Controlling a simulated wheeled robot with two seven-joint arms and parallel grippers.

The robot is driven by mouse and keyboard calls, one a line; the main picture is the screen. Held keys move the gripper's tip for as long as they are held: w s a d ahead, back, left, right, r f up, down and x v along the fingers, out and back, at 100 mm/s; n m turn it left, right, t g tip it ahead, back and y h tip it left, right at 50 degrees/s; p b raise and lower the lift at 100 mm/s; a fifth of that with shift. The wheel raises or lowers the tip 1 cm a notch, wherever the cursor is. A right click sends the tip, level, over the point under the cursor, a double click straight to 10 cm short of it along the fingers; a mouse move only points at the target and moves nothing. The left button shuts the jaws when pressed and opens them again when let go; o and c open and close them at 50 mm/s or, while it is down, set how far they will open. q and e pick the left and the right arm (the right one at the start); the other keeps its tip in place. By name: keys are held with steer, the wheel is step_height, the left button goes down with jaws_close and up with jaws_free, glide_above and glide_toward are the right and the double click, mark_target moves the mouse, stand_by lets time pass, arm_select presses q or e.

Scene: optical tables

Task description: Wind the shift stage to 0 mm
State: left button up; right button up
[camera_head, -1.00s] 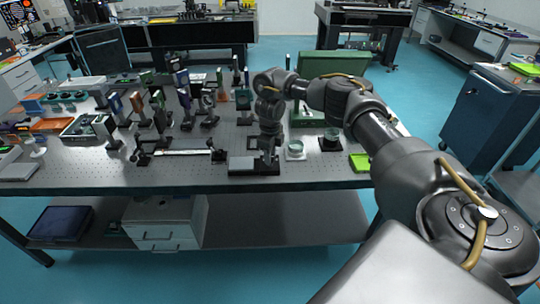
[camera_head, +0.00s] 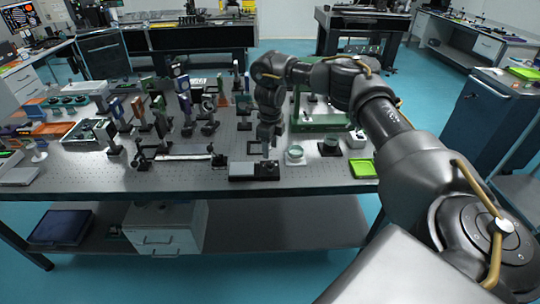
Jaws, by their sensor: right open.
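The likely shift stage (camera_head: 243,171) is a small low block with a grey plate on its left and a dark part with a round knob (camera_head: 268,168) on its right. It sits near the front edge of the optical table (camera_head: 190,182). My right gripper (camera_head: 267,152) points down just above the dark part and is open. Its fingers are small in view, and I cannot tell whether they touch the knob. No scale reading is legible. My left gripper is not in view.
A white round dish (camera_head: 294,155) and a dark cup on a pad (camera_head: 330,145) stand right of the gripper. A lime-green tray (camera_head: 362,168) lies at the right edge. A rail (camera_head: 183,157) is to the left, with several optics mounts behind. The front strip of table is clear.

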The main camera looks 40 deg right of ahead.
mark_target(270, 162)
steer(key=shift+r, duration=2.1)
